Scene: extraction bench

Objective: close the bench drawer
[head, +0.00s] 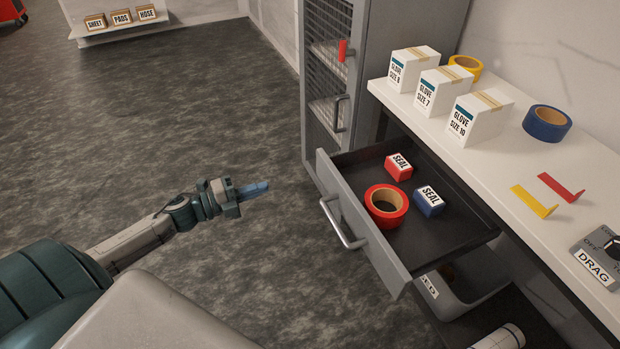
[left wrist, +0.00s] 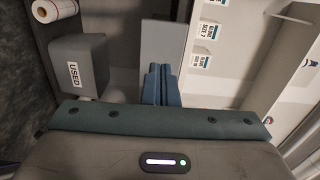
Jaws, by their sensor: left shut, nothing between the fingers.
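The bench drawer (head: 365,215) is pulled out from under the white benchtop, its grey front facing my left arm. Its bar handle (head: 342,226) stands out from that front. Inside lie a roll of red tape (head: 374,206), a red SEAL box (head: 398,170) and a blue SEAL box (head: 429,206). My left gripper (head: 262,187) is shut and empty, left of the drawer front and apart from it in the head view. In the left wrist view its blue fingers (left wrist: 161,72) show together before a grey panel (left wrist: 163,42), which looks like the drawer front. My right gripper is not in view.
The benchtop (head: 480,160) carries glove boxes, tape rolls, two small coloured angle pieces and a DRAG control box (head: 600,254). A USED bin (left wrist: 80,75) stands below the bench. A grey mesh-door cabinet (head: 335,75) stands beyond the drawer. The floor to the left is clear.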

